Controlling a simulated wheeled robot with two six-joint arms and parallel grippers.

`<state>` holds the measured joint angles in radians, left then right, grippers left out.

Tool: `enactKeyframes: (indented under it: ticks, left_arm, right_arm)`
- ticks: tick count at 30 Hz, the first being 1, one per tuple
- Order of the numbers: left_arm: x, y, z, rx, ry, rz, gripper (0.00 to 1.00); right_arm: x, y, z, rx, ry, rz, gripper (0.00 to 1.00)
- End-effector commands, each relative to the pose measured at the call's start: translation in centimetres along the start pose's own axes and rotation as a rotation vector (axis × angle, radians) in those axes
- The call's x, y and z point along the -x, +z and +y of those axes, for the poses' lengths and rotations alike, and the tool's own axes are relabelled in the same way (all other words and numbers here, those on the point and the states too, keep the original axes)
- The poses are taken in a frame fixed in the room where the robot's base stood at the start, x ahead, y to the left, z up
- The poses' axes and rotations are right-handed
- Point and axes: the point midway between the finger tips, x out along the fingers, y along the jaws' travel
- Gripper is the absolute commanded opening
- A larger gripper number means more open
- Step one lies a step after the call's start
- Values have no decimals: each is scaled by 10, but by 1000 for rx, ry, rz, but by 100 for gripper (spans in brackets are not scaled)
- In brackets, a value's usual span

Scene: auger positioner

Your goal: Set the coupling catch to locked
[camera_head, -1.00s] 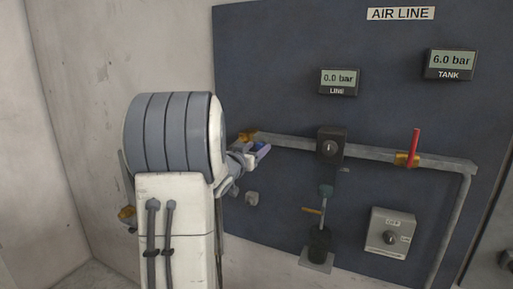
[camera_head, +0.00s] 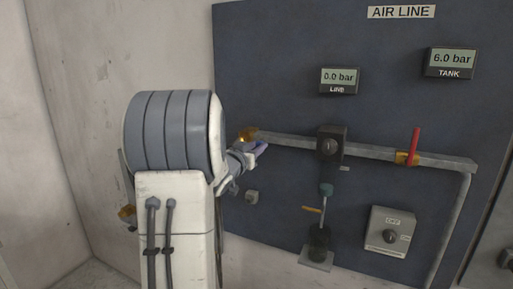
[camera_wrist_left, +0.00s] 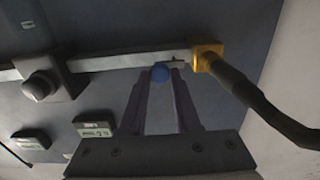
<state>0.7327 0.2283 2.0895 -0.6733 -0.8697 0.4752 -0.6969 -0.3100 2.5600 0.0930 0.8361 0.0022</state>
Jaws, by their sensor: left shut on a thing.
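The coupling is a brass block on the left end of the pipe in the head view (camera_head: 249,134), and it fills out larger in the left wrist view (camera_wrist_left: 205,56). A blue round knob (camera_wrist_left: 159,72), apparently the catch's grip, sits just left of the brass block in the wrist view. A short grey piece shows between knob and block. My left gripper (camera_wrist_left: 161,76) is shut on the blue knob, with its fingertips on either side. In the head view my left gripper (camera_head: 260,148) is beside the coupling, partly hidden by my arm. I cannot read the catch's setting. My right gripper is out of view.
A dark hose (camera_wrist_left: 255,98) runs from the brass block. The grey pipe (camera_head: 285,140) leads right to a dark knobbed unit (camera_head: 330,146) and a red-handled valve (camera_head: 414,143). The LINE display (camera_head: 339,80) reads 0.0 bar; the TANK display (camera_head: 450,61) reads 6.0 bar. A switch box (camera_head: 390,232) is lower right.

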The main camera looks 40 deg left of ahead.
Motion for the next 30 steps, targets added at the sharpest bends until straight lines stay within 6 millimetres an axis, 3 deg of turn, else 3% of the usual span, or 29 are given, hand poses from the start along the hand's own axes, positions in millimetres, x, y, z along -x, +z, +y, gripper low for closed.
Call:
enactKeyframes:
  ticks: [22,30]
  left_arm:
    - [0,0,0,0,0,0,0]
    - [0,0,-27,-1,-2,0,0]
  right_arm:
    - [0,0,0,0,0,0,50]
    - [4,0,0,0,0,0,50]
